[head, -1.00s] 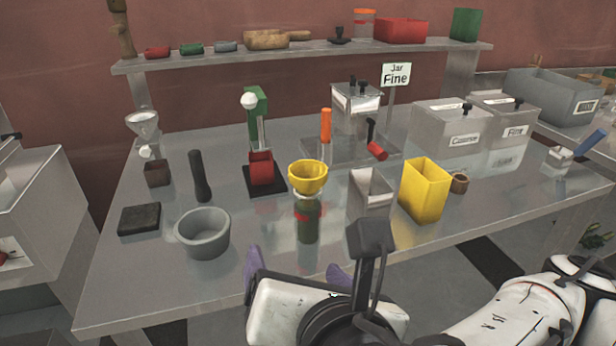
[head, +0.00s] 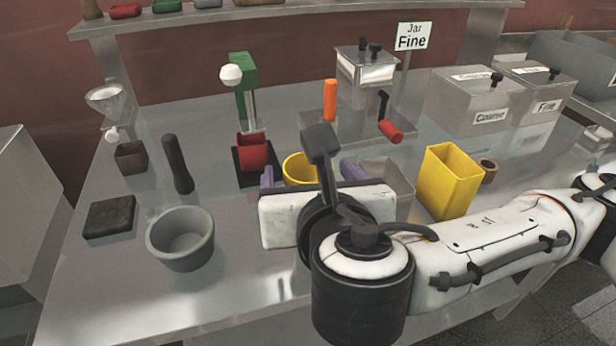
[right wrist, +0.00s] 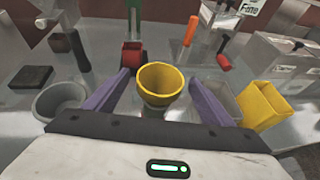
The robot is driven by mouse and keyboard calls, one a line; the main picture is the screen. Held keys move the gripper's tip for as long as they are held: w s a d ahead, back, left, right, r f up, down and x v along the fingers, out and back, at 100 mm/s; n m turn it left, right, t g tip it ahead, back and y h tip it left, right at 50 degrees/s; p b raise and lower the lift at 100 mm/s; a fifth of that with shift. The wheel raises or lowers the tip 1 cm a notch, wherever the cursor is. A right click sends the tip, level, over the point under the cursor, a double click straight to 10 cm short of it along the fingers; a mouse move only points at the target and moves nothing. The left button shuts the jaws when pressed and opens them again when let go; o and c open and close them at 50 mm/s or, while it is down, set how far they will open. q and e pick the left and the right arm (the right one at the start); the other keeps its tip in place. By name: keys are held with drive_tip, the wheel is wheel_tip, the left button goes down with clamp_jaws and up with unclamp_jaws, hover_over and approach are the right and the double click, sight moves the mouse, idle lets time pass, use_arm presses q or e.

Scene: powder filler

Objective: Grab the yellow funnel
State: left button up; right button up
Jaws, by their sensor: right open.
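The yellow funnel (head: 299,168) shows in the head view partly hidden behind my right gripper (head: 308,172). In the right wrist view the funnel (right wrist: 160,82) stands upright between the two purple fingers of my right gripper (right wrist: 158,88). The fingers are open, with a gap on each side of the funnel. The jar seen under the funnel earlier is mostly hidden by the gripper and the funnel now. My left gripper is not in view.
A grey bowl (head: 180,238) and a dark pestle (head: 178,165) stand left of the funnel. A red holder on a black stand (head: 252,153) is behind it. A grey open box (head: 388,178) and a yellow bin (head: 448,182) stand close on the right.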

drive_tip(key=x, duration=0.4)
drive_tip(key=shift+w+r+p, duration=0.15)
drive_tip(key=shift+w+p, duration=0.15)
drive_tip(key=shift+w, duration=0.1)
drive_tip(key=shift+w+a, duration=0.1)
drive_tip(key=shift+w, duration=0.1)
drive_tip(key=c, duration=0.9)
drive_tip(key=shift+c, duration=1.1)
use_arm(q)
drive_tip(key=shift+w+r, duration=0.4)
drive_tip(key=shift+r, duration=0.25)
